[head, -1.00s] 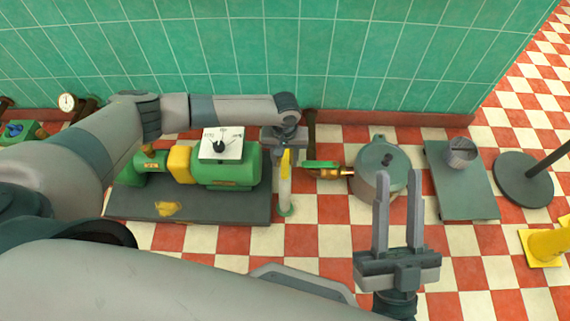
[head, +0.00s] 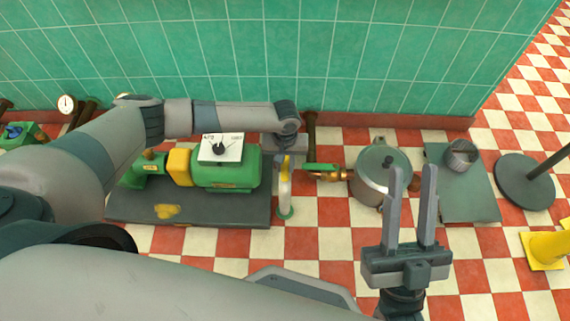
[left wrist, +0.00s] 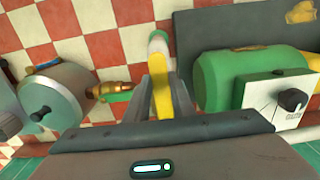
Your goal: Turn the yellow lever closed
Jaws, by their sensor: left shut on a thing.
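The yellow lever (head: 286,164) stands at the right end of the green pump's dark base, above a pale pipe (head: 284,196) with a green foot. My left gripper (head: 284,155) is at the lever from the wall side. In the left wrist view the yellow lever (left wrist: 161,98) lies between the two fingers of my left gripper (left wrist: 158,80), which is shut on it. How the lever joins the pipe is partly hidden by the gripper. My right gripper (head: 413,172) is open and empty, with its fingers pointing toward the wall in front of the grey pot.
A green pump (head: 226,172) with a white dial (head: 222,148) is left of the lever. A grey pot (head: 370,178) with a brass tap and green handle (head: 322,167) is close on its right. A grey plate (head: 470,203) and a yellow object (head: 546,246) are farther right. A tiled wall is behind.

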